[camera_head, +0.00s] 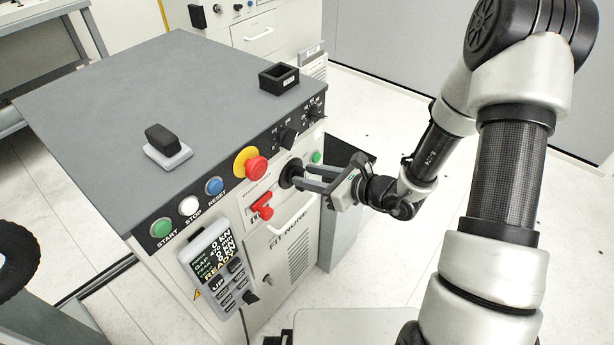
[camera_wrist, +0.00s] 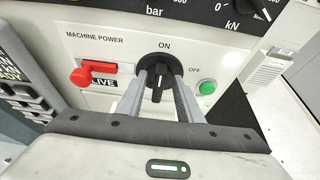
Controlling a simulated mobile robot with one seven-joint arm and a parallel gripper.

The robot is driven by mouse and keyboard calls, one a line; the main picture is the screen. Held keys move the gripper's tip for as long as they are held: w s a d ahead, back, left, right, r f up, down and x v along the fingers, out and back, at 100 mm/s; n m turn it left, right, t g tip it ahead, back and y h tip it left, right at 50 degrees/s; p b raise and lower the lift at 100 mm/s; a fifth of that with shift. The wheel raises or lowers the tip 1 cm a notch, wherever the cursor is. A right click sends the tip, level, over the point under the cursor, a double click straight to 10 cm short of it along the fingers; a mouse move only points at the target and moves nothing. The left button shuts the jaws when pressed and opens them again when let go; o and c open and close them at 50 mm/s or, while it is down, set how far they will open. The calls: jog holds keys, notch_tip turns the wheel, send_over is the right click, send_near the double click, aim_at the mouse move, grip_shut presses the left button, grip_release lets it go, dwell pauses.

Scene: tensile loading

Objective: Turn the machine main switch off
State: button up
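The main switch is a black rotary knob (camera_wrist: 159,88) on the machine's front panel, with ON printed above it and OFF to its right. Its grip bar stands about upright, in line with ON. In the head view the knob (camera_head: 291,172) is partly covered by my gripper (camera_head: 303,176). My gripper's two grey fingers (camera_wrist: 166,85) reach to the knob, one on each side of the grip bar. They are apart, with small gaps seeming to show beside the bar; contact cannot be told for certain.
Left of the knob are a red lever (camera_wrist: 100,74) and a LIVE label (camera_wrist: 103,82); a green button (camera_wrist: 207,88) is at its right. A red emergency button (camera_head: 256,167) and pressure dials (camera_head: 313,110) are close above. A pendant (camera_head: 212,262) hangs lower left.

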jog(key=shift+w+a+f, duration=0.2)
jog(key=shift+w+a, duration=0.05)
jog(key=shift+a, duration=0.15)
grip_shut()
jog(key=shift+w+d+r+p, duration=0.1)
jog(key=shift+p, duration=0.2)
jog(key=f+m+g+y, duration=0.1)
jog(key=m+y, duration=0.1)
jog(key=m, duration=0.2)
jog(key=w+d+f+m+g+y+p, duration=0.1)
jog(key=m+y, duration=0.1)
jog(key=m, duration=0.3)
jog(key=w+f+m+g+y+p, duration=0.1)
jog(key=m+y, duration=0.1)
jog(key=m, duration=0.2)
jog(key=shift+d+y, duration=0.3)
jog(key=shift+d, duration=0.05)
jog(key=shift+m, duration=0.4)
dwell(0.3)
